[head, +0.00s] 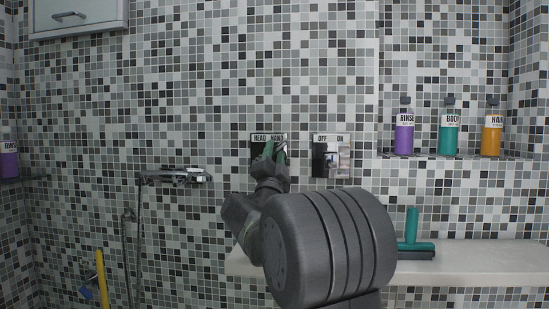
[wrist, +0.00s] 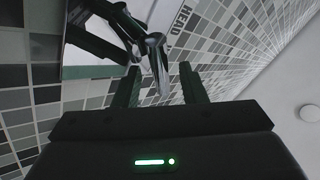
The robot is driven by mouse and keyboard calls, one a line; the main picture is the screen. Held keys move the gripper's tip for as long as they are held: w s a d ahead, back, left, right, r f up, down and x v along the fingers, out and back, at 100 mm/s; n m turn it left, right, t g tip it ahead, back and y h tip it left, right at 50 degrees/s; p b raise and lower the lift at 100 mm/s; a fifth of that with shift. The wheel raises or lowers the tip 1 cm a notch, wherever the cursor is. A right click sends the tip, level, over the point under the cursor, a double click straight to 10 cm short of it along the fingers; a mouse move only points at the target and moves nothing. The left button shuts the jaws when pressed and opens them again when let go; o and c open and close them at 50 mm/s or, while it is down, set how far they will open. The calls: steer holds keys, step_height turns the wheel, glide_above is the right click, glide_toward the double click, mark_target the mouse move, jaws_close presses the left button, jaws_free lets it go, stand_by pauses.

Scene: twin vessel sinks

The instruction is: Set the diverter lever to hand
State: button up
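The diverter plate (head: 256,147), labelled HEAD on the left and HAND on the right, is on the tiled wall. My gripper (head: 273,154) is in front of it and hides much of it. In the wrist view the diverter lever (wrist: 156,52) is a dark, shiny handle sticking out from the plate (wrist: 92,72). Its end lies between the two fingers of my gripper (wrist: 159,80). The fingers are apart, with a visible gap on each side of the lever. The head view does not show clearly which label the lever points to.
A similar OFF/ON plate (head: 331,156) is just right. A hand shower (head: 175,176) hangs left. A ledge (head: 470,262) holds a green squeegee (head: 411,228). Purple (head: 404,138), teal (head: 448,136) and orange (head: 491,137) bottles stand on a shelf at right.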

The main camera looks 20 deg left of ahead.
steer(key=v, duration=1.4)
steer(key=shift+w+r, duration=0.1)
steer(key=x, duration=1.3)
steer(key=shift+w+r, duration=0.2)
steer(key=shift+w, duration=0.05)
steer(key=shift+a, duration=0.1)
